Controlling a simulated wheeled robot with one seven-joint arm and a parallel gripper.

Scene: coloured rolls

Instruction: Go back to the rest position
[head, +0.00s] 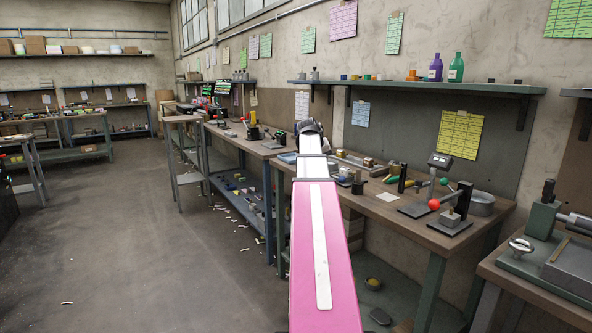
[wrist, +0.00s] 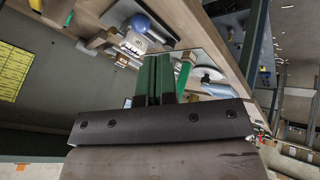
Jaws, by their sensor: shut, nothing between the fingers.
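My pink and white arm reaches forward over the workbench (head: 385,208) in the head view. Its far end hides the gripper's fingertips there. In the wrist view my gripper (wrist: 156,62) shows two dark green fingers side by side, closed together with nothing held. Small yellow and green roll-like pieces (head: 407,181) lie on the bench to the right of the arm. In the wrist view the bench and its small items appear tilted beyond the fingers.
A lever press with a red knob (head: 434,204) stands on the bench at right. A wall shelf (head: 420,86) with bottles runs above. A second bench (head: 500,270) with a vise is at lower right. The floor (head: 150,230) on the left is clear apart from scraps.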

